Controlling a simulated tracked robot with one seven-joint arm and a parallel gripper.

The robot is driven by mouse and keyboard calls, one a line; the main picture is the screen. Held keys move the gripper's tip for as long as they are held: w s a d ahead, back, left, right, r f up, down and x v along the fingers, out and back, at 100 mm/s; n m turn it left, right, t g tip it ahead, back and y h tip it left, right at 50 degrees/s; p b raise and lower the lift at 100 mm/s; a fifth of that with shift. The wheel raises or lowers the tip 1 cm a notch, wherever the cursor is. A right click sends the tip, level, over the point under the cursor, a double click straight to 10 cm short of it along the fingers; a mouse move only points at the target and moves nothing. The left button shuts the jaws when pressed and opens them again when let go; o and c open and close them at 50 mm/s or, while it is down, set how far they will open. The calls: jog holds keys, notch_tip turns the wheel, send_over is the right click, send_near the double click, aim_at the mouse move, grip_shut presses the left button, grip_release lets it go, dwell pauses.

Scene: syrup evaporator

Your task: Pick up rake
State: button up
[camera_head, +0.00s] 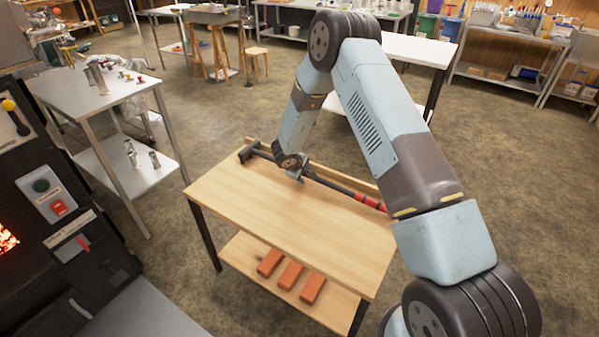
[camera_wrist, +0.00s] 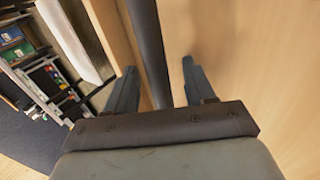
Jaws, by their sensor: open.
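The rake (camera_head: 334,184) lies along the far edge of the wooden table. It has a dark head at the left, a dark shaft and red bands towards its right end. My gripper (camera_head: 301,176) is low over the table at the rake's shaft; the arm hides part of it there. In the wrist view, the dark shaft (camera_wrist: 149,45) runs between the two fingers of my gripper (camera_wrist: 155,85). The fingers are apart, with space beside the shaft. I cannot tell whether either finger touches it.
The wooden table (camera_head: 270,220) has a clear top in front of the rake and a raised strip along its far edge. Several orange bricks (camera_head: 290,275) lie on its lower shelf. A metal table (camera_head: 110,92) with small fittings stands left, near the firebox (camera_head: 50,200).

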grip_shut()
dwell(0.5)
